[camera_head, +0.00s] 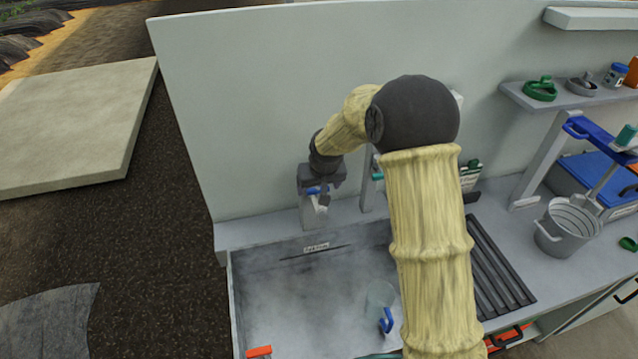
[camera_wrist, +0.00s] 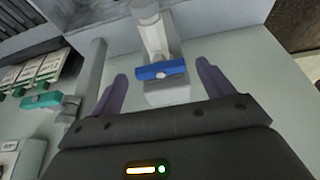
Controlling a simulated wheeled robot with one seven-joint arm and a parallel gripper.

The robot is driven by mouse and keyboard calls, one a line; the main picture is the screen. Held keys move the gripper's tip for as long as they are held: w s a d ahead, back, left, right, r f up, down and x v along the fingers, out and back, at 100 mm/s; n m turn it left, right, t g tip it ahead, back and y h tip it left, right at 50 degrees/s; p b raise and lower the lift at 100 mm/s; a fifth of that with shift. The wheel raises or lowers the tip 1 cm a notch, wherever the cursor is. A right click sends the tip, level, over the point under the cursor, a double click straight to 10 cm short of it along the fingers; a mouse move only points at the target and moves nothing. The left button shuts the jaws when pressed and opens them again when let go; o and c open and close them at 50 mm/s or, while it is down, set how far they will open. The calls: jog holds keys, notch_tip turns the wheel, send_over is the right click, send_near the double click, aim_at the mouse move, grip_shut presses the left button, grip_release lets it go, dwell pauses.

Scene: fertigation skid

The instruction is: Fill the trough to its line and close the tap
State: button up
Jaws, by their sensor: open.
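The tap (camera_head: 312,212) stands at the back wall above the trough and has a blue handle (camera_head: 316,190). In the wrist view the blue handle (camera_wrist: 160,71) lies crosswise between my fingers, with the pale tap body (camera_wrist: 156,38) beyond it. My gripper (camera_wrist: 161,76) is open, one finger on each side of the handle; I cannot tell whether either touches it. In the head view my gripper (camera_head: 325,188) is at the tap. The grey trough (camera_head: 233,310) is below, partly hidden by my arm. A dark line with a small label (camera_head: 315,247) marks its back wall. The water level is unclear.
A clear vessel with a blue handle (camera_head: 387,320) is in the trough. A teal lever (camera_wrist: 42,101) and labelled cards (camera_wrist: 40,72) are left of the tap in the wrist view. A ribbed drainer (camera_head: 497,265) and metal bucket (camera_head: 566,228) stand right of the trough.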

jog(key=shift+f, duration=0.15)
jog(key=c, duration=1)
